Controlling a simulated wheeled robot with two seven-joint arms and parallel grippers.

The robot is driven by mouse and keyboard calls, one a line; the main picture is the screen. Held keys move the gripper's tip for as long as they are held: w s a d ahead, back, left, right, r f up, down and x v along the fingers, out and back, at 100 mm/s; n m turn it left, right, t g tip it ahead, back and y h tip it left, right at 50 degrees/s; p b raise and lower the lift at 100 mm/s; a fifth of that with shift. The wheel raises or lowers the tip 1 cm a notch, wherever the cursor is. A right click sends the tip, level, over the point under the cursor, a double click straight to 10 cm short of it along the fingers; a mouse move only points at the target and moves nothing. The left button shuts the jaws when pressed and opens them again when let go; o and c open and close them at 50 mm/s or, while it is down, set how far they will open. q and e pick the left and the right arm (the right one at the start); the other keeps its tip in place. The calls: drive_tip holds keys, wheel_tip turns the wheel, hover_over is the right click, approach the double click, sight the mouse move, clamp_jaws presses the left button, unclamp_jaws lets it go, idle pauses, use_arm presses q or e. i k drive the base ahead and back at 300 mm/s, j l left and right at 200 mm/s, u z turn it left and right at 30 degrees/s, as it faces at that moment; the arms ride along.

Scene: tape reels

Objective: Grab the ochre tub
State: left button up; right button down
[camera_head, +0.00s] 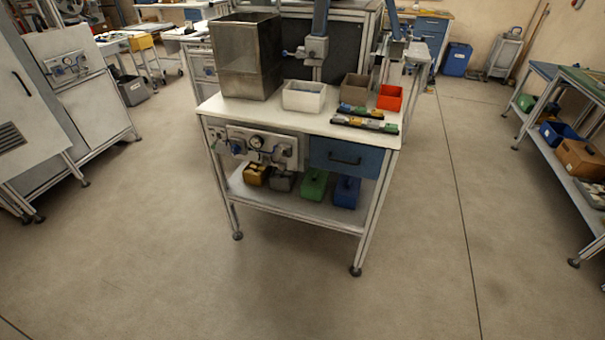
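An ochre tub (256,174) stands on the lower shelf (295,207) of the white workbench, at the left end of a row of tubs. It is small in the picture and partly shaded by the bench above. A grey tub (282,181) is right beside it, then a green tub (314,184) and a blue tub (346,192). Neither of my grippers is in view.
The benchtop (300,122) holds a tall metal bin (247,60), a white box (304,96), a brown box (355,88) and a red box (389,97). A grey cabinet (80,80) stands left, a shelved table (570,160) right. The floor in front is clear.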

sight(255, 173)
drive_tip(key=j+z, duration=0.1)
drive_tip(key=z, duration=0.35)
drive_tip(key=i+j+z, duration=0.1)
drive_tip(key=z, duration=0.4)
drive_tip(key=j+z, duration=0.15)
drive_tip(key=z, duration=0.3)
drive_tip(key=j+z, duration=0.15)
drive_tip(key=z, duration=0.3)
drive_tip(key=j+z, duration=0.1)
drive_tip(key=z, duration=0.4)
drive_tip(key=j+z, duration=0.15)
drive_tip(key=z, duration=0.3)
drive_tip(key=k+z, duration=0.1)
drive_tip(key=z, duration=0.35)
drive_tip(key=k+j+z, duration=0.15)
drive_tip(key=k+j, duration=1.3)
drive_tip(key=k+j+z, duration=0.1)
drive_tip(key=k+j, duration=1.3)
drive_tip(key=j, duration=0.4)
